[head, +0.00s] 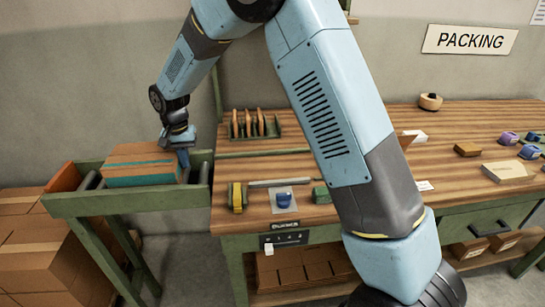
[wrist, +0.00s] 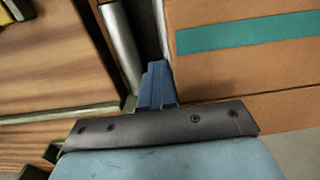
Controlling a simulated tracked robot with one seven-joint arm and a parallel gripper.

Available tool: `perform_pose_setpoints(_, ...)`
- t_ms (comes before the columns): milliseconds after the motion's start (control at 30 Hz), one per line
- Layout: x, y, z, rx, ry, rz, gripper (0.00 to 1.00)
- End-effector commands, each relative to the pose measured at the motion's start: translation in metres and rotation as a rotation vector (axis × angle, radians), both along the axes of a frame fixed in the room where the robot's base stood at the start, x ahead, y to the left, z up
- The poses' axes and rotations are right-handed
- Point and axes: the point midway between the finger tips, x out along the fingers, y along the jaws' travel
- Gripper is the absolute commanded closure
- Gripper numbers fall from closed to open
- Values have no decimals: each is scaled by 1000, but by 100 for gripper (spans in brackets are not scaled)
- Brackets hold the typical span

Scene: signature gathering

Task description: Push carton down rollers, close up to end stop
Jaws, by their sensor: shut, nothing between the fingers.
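The carton (head: 138,160) is brown with a teal stripe and lies on the roller conveyor (head: 120,203), left of the workbench. It fills the right side of the wrist view (wrist: 240,75). An orange board (head: 66,181), which looks like the end stop, stands at the conveyor's left end. A gap with a bare roller lies between it and the carton. My gripper (head: 184,159) is shut and empty, pointing down beside the carton's right end. In the wrist view its blue fingers (wrist: 156,80) are close to the carton's side; I cannot tell whether they touch.
Bare rollers (wrist: 121,45) show on the bench side of my fingers. The wooden workbench (head: 330,165) stands right of the conveyor and holds a tape dispenser (head: 237,197) and a green rack (head: 256,133). Brown boxes (head: 40,255) are stacked below and left of the conveyor.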

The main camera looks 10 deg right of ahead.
Motion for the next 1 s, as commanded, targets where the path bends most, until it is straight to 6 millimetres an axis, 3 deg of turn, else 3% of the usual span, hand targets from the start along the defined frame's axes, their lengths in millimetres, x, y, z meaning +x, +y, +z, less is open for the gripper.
perform_pose_setpoints(1000,0,92,0,1,0,2,100)
